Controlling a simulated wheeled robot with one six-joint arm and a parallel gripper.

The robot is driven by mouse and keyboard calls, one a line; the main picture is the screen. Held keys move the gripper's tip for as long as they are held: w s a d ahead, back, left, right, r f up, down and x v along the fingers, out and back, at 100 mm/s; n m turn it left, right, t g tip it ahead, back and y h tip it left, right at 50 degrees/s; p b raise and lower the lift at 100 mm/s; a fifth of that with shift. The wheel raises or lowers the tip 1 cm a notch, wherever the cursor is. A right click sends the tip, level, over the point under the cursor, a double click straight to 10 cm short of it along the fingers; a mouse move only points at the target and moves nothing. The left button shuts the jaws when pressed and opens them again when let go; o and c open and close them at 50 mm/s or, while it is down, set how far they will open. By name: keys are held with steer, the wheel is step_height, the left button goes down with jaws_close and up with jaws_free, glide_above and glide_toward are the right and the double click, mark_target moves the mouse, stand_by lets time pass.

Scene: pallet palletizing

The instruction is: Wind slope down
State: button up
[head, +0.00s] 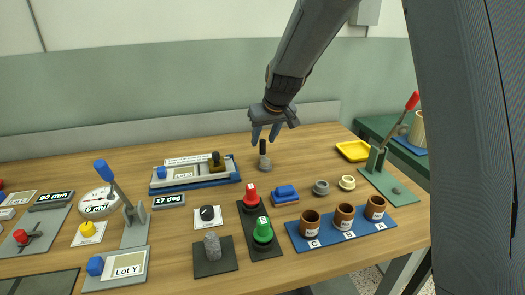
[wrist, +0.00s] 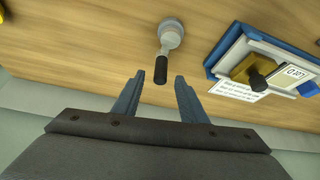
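A small crank stands near the back of the table, with a grey round base (head: 265,165) and an upright black handle (head: 263,147). In the wrist view the grey base (wrist: 171,35) is at top centre and the black handle (wrist: 161,70) points toward the fingers. My gripper (head: 264,136) is open and empty, its blue fingers just above and around the line of the handle. In the wrist view my gripper (wrist: 160,83) has the handle's end at the gap between its fingertips, with no visible contact. A display reading "17 deg" (head: 169,201) lies left of the crank.
A blue-based device with a white plate (head: 160,187) and a dark knob (head: 216,160) stands left of the crank. Blue block (head: 286,192), red button (head: 251,194), green button (head: 263,231) and a blue cup tray (head: 346,237) are nearer. A lever (head: 378,160) stands right.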

step_height(320, 180, up, 5)
steer(key=p, duration=0.3)
steer(key=shift+f, duration=0.1)
stand_by(0.3)
